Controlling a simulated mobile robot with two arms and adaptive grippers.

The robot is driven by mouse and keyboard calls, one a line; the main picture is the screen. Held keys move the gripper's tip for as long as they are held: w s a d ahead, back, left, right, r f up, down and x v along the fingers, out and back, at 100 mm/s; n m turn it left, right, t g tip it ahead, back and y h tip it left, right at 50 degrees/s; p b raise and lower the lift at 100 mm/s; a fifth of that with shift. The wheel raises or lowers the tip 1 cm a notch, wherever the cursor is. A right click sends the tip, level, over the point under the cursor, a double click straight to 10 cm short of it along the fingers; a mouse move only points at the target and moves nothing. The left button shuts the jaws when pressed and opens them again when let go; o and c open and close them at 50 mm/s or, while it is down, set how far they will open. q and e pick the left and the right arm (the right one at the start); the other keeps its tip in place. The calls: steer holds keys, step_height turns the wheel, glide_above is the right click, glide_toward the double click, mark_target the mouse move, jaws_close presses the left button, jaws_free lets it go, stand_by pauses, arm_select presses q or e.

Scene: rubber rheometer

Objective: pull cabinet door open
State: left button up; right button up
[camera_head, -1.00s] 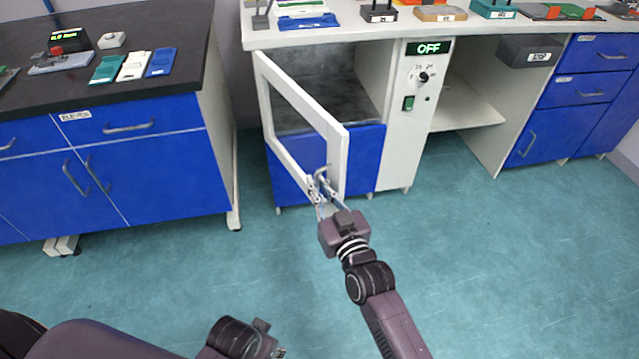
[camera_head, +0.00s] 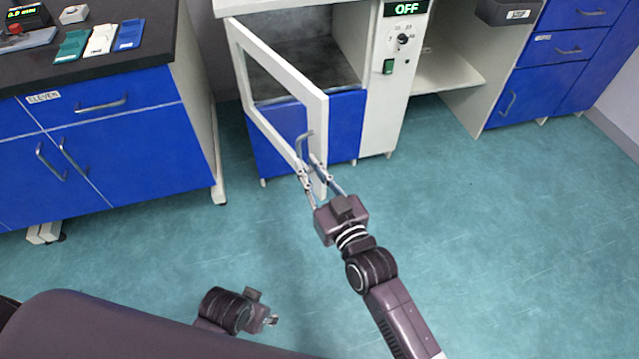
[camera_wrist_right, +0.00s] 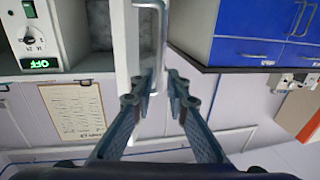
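The cabinet door (camera_head: 312,110), a white frame with a clear window, stands wide open, hinged at its left and swung out towards me. Its grey bar handle (camera_head: 305,145) is at the free edge and also shows in the right wrist view (camera_wrist_right: 163,35). My right gripper (camera_head: 311,166) is at the handle's lower end with its fingers spread apart. In the right wrist view the fingertips (camera_wrist_right: 164,80) are close around the handle's end; I cannot tell whether they touch it. My left gripper (camera_head: 270,320) is low in the head view, away from the door, its fingers too small to read.
The cabinet's dark interior (camera_head: 300,60) is exposed above a blue lower panel (camera_head: 345,125). A control panel (camera_head: 402,40) reading OFF is on its right. A blue bench (camera_head: 110,130) with a black top stands at the left. The teal floor (camera_head: 470,240) is clear at the right.

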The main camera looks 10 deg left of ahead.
steer(key=v, duration=0.6)
steer(key=shift+s, duration=0.15)
steer(key=shift+c, duration=0.7)
